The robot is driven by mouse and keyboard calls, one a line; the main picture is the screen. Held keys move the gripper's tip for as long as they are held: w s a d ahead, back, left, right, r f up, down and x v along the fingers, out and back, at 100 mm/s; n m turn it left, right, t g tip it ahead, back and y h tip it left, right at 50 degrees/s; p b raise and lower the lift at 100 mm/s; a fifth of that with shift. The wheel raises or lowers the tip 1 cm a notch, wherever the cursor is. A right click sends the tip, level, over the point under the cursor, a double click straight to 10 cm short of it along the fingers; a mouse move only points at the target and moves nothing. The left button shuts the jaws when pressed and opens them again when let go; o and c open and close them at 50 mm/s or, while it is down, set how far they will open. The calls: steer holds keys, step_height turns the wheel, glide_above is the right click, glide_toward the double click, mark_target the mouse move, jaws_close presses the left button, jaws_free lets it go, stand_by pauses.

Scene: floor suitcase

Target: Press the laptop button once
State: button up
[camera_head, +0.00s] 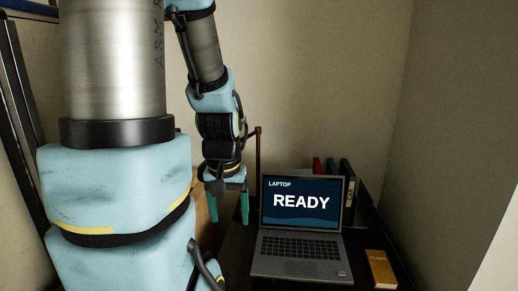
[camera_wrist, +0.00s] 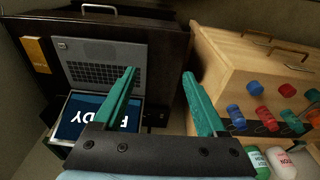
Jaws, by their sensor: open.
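An open laptop (camera_head: 300,225) stands on a dark desk, its screen (camera_head: 301,203) reading "LAPTOP" and "READY". A small square button-like mark (camera_head: 342,273) is at the front right corner of its keyboard deck. In the wrist view the laptop (camera_wrist: 105,55) appears upside down, with that mark (camera_wrist: 62,45) at its upper left. My gripper (camera_head: 228,215) is open and empty, fingers pointing down, left of the laptop and apart from it. In the wrist view my gripper (camera_wrist: 159,73) shows its two green fingers apart, the left one overlapping the laptop's edge in the picture.
A yellow-orange book (camera_head: 380,268) lies right of the laptop. Several upright books (camera_head: 346,185) stand behind it. The wrist view shows a wooden cabinet (camera_wrist: 235,60) with coloured cylinders and bottles (camera_wrist: 280,162) beside the desk (camera_wrist: 165,45). Walls close in behind and right.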

jaws_close()
stand_by(0.4)
stand_by(0.9)
